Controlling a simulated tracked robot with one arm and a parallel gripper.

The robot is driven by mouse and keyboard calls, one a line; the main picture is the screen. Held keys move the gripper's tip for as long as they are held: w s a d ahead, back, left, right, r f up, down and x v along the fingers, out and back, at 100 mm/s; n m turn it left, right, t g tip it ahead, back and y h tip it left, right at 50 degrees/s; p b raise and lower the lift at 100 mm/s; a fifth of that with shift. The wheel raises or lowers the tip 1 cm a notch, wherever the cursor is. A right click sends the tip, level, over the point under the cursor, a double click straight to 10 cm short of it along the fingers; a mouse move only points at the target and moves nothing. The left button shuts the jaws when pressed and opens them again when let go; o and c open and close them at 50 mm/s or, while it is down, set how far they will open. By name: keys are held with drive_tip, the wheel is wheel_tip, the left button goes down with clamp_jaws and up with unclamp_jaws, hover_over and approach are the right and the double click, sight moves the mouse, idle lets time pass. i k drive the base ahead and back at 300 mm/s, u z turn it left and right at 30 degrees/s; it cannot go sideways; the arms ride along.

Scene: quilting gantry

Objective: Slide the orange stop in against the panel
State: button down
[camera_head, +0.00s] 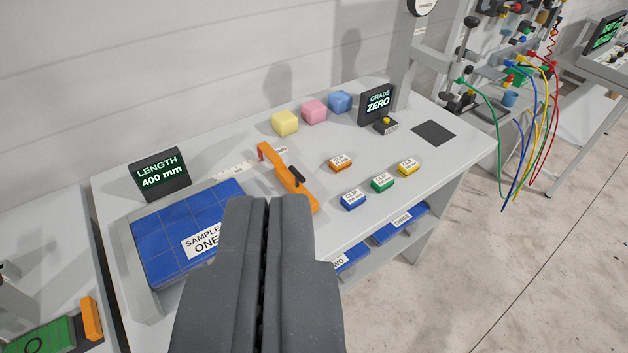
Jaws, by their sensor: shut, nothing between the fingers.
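The orange stop (279,170) looks to be the long orange piece with a red tip and a black part on top, lying on the white bench right of the panel. The blue quilted panel (165,238), labelled SAMPLE ONE, lies on the bench at left. A strip of bare bench shows between the stop's far end and the panel; their nearer ends are partly hidden by my gripper. My gripper (268,200) is shut and empty, its fingertips in the picture just below the stop, between it and the panel. I cannot tell its height above the bench.
A display (160,175) reads LENGTH 400 mm behind the panel. Several coloured clips (353,200) lie right of the stop, with foam cubes (314,110) behind. A GRADE ZERO display (376,104) stands further back. An orange block (91,318) sits lower left. Floor is clear at right.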

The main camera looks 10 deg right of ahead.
sight(292, 179)
drive_tip(key=u, duration=0.05)
drive_tip(key=k, duration=1.1)
drive_tip(key=z, duration=0.65)
drive_tip(key=i, duration=2.25)
drive_tip(key=u, duration=0.5)
